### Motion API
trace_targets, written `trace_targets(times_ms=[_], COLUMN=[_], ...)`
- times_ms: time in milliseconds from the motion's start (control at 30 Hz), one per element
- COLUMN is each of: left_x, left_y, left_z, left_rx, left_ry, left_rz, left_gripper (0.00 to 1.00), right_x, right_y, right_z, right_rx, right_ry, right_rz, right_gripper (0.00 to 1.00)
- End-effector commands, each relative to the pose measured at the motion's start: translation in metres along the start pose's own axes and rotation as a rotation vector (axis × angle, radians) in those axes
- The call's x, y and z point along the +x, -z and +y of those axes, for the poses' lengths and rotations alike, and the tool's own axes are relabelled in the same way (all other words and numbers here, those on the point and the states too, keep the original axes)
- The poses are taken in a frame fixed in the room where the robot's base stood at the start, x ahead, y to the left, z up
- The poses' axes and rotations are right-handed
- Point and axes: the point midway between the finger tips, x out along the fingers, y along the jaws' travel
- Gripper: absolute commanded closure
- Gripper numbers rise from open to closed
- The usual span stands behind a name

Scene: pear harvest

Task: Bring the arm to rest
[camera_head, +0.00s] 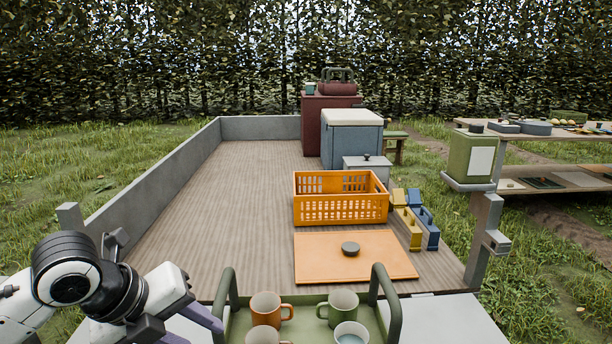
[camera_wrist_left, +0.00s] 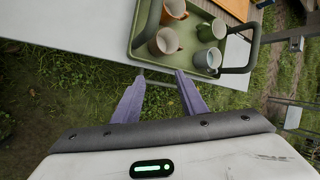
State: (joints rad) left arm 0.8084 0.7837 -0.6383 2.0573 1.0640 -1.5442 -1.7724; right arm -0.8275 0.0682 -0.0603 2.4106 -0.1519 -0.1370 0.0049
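My left arm comes in from the lower left in the head view. Its gripper (camera_head: 196,330) is beside the left end of a green tray (camera_head: 233,318). In the left wrist view the two purple fingers of this gripper (camera_wrist_left: 160,77) are apart with nothing between them. Their tips are near the tray's edge (camera_wrist_left: 150,62); I cannot tell whether they touch it. My right arm and gripper are not in view.
Several mugs, including an orange one (camera_head: 266,309) and a green one (camera_head: 343,306), stand on the tray. Behind it are an orange board (camera_head: 320,265) with a dark disc and an orange crate (camera_head: 340,210). The wooden deck (camera_head: 215,210) left of the crate is clear.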

Motion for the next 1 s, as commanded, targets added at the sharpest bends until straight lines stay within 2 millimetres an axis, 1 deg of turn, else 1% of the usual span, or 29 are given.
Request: trace_targets(times_ms=[33, 167, 267, 300, 367, 400, 467, 500, 567, 600, 667, 700, 767, 800, 900, 1000], left_x=[0.012, 0.045, 0.076, 0.088, 0.105, 0.116, 0.13, 0.138, 0.149, 0.155, 0.162, 0.166, 0.169, 0.169, 0.167, 0.164], left_y=[0.007, 0.025, 0.044, 0.052, 0.065, 0.074, 0.088, 0.098, 0.114, 0.125, 0.142, 0.155, 0.174, 0.185, 0.212, 0.23], left_z=[-0.002, -0.006, -0.005, -0.003, 0.002, 0.008, 0.018, 0.027, 0.042, 0.054, 0.074, 0.088, 0.109, 0.123, 0.153, 0.173], left_rx=[-0.066, -0.29, -0.538, -0.652, -0.827, -0.943, -1.117, -1.234, -1.407, -1.521, -1.687, -1.795, -1.943, -2.03, -2.205, -2.315], left_ry=[0.022, 0.092, 0.156, 0.182, 0.217, 0.236, 0.264, 0.278, 0.299, 0.31, 0.325, 0.335, 0.346, 0.355, 0.372, 0.386], left_rz=[0.013, 0.033, 0.055, 0.065, 0.077, 0.084, 0.092, 0.095, 0.095, 0.093, 0.082, 0.073, 0.053, 0.038, 0.001, -0.028], left_gripper=[0.61, 0.61, 0.61, 0.61, 0.61, 0.61, 0.61, 0.61, 0.61, 0.61, 0.61, 0.61, 0.61, 0.61, 0.61, 0.61], right_x=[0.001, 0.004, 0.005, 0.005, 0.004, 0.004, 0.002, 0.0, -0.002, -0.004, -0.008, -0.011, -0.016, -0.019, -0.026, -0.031], right_y=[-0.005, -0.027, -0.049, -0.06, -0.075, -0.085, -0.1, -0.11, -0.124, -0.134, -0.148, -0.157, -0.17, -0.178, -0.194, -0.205], right_z=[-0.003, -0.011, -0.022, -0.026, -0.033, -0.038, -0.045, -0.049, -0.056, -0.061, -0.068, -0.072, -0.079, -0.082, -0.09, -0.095], right_rx=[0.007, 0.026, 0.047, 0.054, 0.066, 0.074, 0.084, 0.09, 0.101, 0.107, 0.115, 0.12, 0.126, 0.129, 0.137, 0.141], right_ry=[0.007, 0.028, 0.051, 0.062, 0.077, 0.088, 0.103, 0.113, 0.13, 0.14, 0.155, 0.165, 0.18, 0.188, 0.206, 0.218], right_rz=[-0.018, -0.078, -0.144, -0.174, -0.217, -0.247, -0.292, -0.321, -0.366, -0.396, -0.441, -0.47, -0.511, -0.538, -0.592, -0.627], right_gripper=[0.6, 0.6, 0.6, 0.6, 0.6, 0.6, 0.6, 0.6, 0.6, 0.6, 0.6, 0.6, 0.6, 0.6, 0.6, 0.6])
